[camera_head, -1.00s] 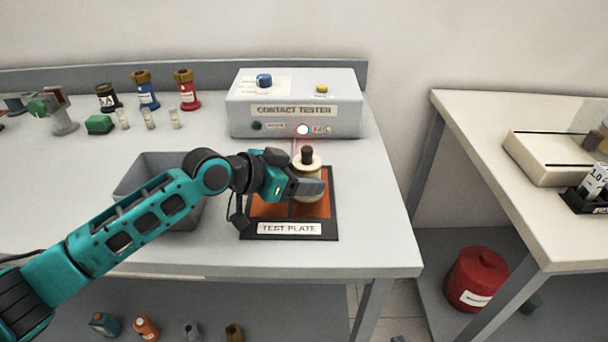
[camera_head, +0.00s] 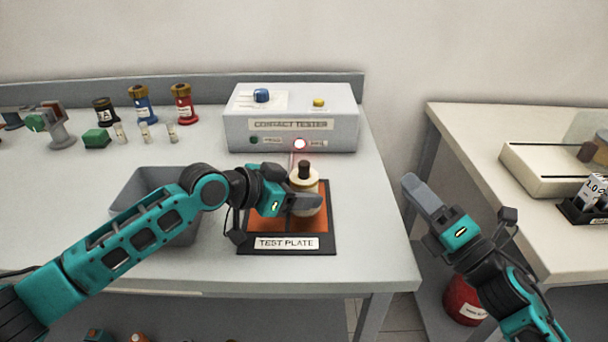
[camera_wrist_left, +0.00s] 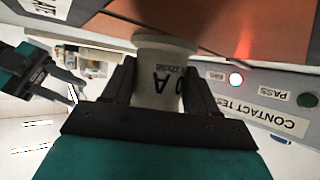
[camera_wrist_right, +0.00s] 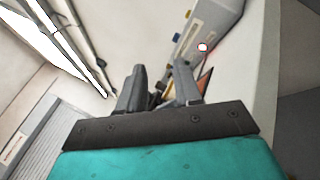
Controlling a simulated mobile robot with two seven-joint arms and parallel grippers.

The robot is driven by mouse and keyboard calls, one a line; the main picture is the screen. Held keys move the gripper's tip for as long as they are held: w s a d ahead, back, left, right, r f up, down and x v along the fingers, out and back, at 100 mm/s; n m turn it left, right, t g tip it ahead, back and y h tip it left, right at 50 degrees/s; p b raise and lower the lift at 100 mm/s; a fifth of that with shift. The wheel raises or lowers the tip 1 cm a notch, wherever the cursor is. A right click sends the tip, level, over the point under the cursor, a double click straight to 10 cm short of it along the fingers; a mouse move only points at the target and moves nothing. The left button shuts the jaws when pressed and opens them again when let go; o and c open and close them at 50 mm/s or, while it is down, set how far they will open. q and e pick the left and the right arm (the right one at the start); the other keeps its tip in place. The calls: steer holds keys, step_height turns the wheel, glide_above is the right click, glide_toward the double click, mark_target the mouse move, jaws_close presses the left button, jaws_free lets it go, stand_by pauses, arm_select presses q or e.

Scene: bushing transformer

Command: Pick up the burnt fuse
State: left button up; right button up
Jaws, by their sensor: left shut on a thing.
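A cream cylindrical fuse (camera_head: 304,181) with a dark top stands upright at the test plate (camera_head: 290,245). My left gripper (camera_head: 303,204) is shut around it from the left. In the left wrist view the fuse (camera_wrist_left: 158,80) sits between both fingers, with printed lettering partly readable. I cannot tell whether its lower end touches the plate. On the contact tester (camera_head: 290,124) behind, the red lamp (camera_head: 300,144) by the FAIL label is lit. My right gripper (camera_head: 423,200) hangs over the gap between the tables; its fingers stand apart and empty in the right wrist view (camera_wrist_right: 160,88).
A grey bin (camera_head: 150,183) stands behind my left arm. Several small cylinders, a green block (camera_head: 97,138) and black, blue and red posts (camera_head: 183,104) stand at the back left. The right table holds a pale box (camera_head: 550,170) and a black tray (camera_head: 580,211).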

mark_target(305, 163)
steer(key=w+a+n+g+y, duration=0.1)
steer(key=a+n+g, duration=0.2)
steer(key=n, duration=0.3)
steer(key=w+a+n+g+y, duration=0.2)
steer(key=a+n+g, duration=0.1)
steer(key=a+n, duration=0.3)
steer(key=w+a+r+n+g+y, duration=0.1)
steer(key=a+n+g, duration=0.2)
steer(key=a+n, duration=0.1)
steer(key=shift+w+a+n+g, duration=0.25)
steer(key=shift+n+g, duration=0.05)
steer(key=shift+n, duration=0.6)
steer(key=shift+x, duration=2.8)
steer(key=shift+w+d+f, duration=0.1)
steer(key=shift+f, duration=0.05)
jaws_close()
